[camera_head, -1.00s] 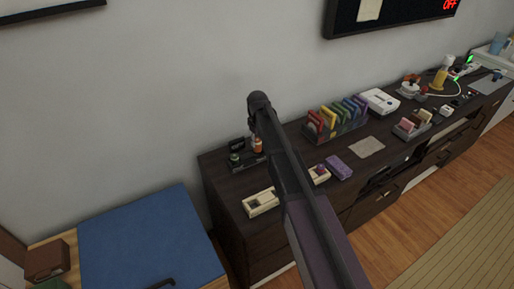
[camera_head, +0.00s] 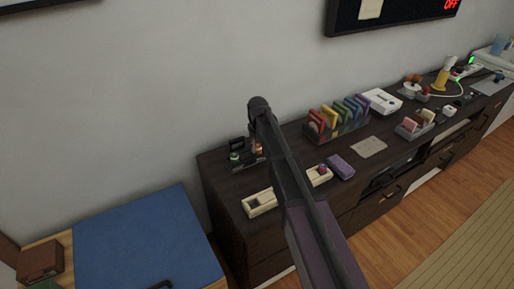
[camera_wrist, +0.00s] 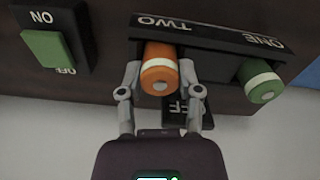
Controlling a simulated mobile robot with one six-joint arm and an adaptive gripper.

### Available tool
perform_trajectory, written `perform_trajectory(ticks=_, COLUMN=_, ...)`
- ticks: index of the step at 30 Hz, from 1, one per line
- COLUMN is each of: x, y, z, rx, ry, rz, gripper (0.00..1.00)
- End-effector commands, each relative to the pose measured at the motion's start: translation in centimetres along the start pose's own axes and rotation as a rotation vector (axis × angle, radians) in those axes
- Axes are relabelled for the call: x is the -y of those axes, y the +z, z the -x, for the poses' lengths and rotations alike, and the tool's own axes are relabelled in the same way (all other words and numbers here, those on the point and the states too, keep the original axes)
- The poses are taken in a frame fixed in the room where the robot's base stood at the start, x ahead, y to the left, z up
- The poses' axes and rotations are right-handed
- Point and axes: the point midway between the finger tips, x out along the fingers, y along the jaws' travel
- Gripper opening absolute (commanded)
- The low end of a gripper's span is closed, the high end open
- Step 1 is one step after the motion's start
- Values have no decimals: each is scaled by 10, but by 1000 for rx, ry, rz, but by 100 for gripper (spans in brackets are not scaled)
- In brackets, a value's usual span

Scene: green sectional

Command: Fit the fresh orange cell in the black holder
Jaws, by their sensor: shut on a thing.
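The black holder (camera_wrist: 215,58) shows upside down in the wrist view, with its places marked ONE and TWO. A green cell (camera_wrist: 262,82) with a pale band sits at ONE. My gripper (camera_wrist: 160,76) is shut on the orange cell (camera_wrist: 158,56), one finger on each side, at the place marked TWO. The cell's far end is hidden, so I cannot tell how deep it sits. In the head view the green cell (camera_head: 235,157) and orange cell (camera_head: 259,150) show at the dresser's left end, with my arm partly covering the holder.
A green ON/OFF switch (camera_wrist: 45,48) is beside the holder. On the dresser are a cream tray (camera_head: 259,203), a second cream tray (camera_head: 322,176) with a small coloured thing, a purple block (camera_head: 341,166) and a rack of coloured pieces (camera_head: 338,122). A blue-topped table (camera_head: 145,240) stands left.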

Motion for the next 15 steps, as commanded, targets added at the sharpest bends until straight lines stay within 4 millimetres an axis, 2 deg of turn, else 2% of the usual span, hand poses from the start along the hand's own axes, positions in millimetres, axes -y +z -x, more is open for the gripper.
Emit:
perform_trajectory(ticks=7, x=0, y=0, z=-4, rx=0, ry=0, rz=0, gripper=0)
perform_trajectory(ticks=8, x=0, y=0, z=-3, rx=0, ry=0, rz=0, gripper=51)
perform_trajectory(ticks=9, x=0, y=0, z=-3, rx=0, ry=0, rz=0, gripper=63)
perform_trajectory(ticks=11, x=0, y=0, z=-3, rx=0, ry=0, rz=0, gripper=80)
perform_trajectory(ticks=15, x=0, y=0, z=-3, rx=0, ry=0, rz=0, gripper=80)
